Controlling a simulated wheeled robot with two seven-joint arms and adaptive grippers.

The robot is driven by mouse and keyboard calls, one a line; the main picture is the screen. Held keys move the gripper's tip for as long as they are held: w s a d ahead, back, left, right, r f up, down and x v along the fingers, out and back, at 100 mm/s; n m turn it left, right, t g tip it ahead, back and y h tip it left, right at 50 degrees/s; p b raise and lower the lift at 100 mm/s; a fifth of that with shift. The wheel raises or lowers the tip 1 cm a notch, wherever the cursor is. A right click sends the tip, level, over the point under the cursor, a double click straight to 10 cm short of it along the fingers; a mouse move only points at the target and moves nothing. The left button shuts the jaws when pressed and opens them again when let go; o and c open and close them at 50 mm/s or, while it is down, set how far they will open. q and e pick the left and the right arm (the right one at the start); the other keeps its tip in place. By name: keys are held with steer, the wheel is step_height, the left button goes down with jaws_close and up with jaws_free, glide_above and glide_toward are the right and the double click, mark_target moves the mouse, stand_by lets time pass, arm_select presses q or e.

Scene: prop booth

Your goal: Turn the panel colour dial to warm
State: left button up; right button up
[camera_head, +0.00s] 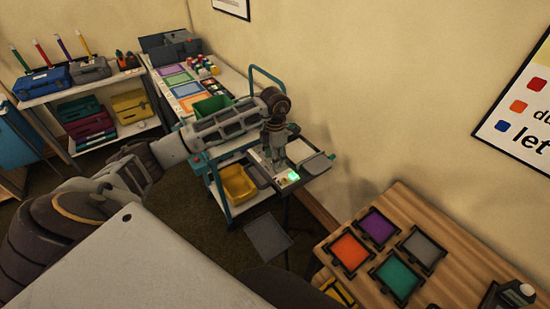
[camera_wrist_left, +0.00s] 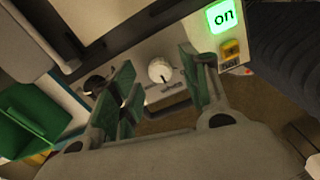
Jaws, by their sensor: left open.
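The panel (camera_head: 262,176) stands on the cart, with a lit green "on" display that also shows in the left wrist view (camera_wrist_left: 222,17). A white round dial (camera_wrist_left: 160,70) with a dark pointer mark sits on its pale face, with small blurred lettering below it. My left gripper (camera_wrist_left: 156,76) is open, its green-padded fingers on either side of the dial in the picture. I cannot tell whether they touch it. In the head view my left gripper (camera_head: 274,152) points down over the panel and hides the dial. My right gripper is not in view.
A black knob (camera_wrist_left: 95,84) sits left of the dial, partly behind a finger. A yellow bin (camera_head: 238,184) is on the cart's lower shelf. A wooden table (camera_head: 400,203) with coloured trays stands at right.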

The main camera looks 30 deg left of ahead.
arm_select(q)
steer(key=shift+f, duration=0.6)
jaws_close()
